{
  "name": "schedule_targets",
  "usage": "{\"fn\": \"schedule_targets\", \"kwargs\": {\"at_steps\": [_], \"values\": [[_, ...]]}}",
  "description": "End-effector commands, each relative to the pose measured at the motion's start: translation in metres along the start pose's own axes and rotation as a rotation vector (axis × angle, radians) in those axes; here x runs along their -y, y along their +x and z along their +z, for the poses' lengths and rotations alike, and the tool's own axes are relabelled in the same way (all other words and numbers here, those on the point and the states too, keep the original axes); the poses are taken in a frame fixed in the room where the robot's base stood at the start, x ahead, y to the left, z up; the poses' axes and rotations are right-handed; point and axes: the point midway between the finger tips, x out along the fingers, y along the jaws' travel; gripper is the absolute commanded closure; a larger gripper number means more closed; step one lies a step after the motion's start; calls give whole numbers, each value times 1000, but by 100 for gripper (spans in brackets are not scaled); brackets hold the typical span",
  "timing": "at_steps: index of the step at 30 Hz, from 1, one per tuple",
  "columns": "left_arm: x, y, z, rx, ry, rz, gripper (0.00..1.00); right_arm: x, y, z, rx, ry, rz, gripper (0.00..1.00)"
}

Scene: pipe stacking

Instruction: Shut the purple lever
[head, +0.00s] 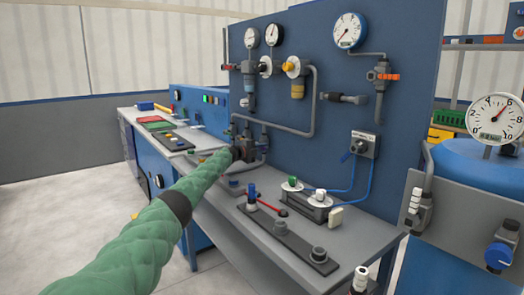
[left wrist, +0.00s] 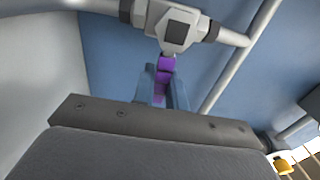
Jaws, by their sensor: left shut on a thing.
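The purple lever (left wrist: 165,63) shows in the left wrist view, below a pale grey valve body (left wrist: 172,22) on a pipe. My left gripper (left wrist: 163,82) has its two blue-grey fingers on either side of the lever and is shut on it. In the head view my left arm, in a green sleeve, reaches in from the lower left, and its gripper (head: 243,151) is at the pipework near the board's lower left. The lever is hidden there behind my arm and gripper. I do not see my right gripper.
A blue panel (head: 335,120) with gauges and pipes stands behind a grey bench (head: 245,225). On the bench are a dark plate with knobs (head: 285,238) and a small grey unit (head: 307,208) with blue hoses. A blue tank (head: 465,165) stands at the right. Open floor lies left.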

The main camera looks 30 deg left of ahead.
Motion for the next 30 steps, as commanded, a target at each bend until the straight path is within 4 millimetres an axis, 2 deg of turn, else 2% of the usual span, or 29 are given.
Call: {"fn": "schedule_targets", "kwargs": {"at_steps": [11, 12, 14, 15, 24, 30], "values": [[-4, 0, -1, -2, 6, 4, 100, -1, 0, 0, -1, -1, 1, 65], [-4, 0, -1, -2, 6, 5, 79, -1, 0, 0, -1, -1, 1, 65], [-4, 0, -1, -2, 6, 4, 67, -1, 0, -1, -2, -1, 1, 65], [-3, 0, -1, -1, 5, 4, 65, -1, 0, -1, -2, -1, 1, 65], [-2, -1, 0, 0, 5, 3, 65, -1, -1, -1, -2, -1, 1, 65], [-2, -13, 2, 1, 6, 3, 65, -1, -2, -3, -2, -1, 1, 65]]}}
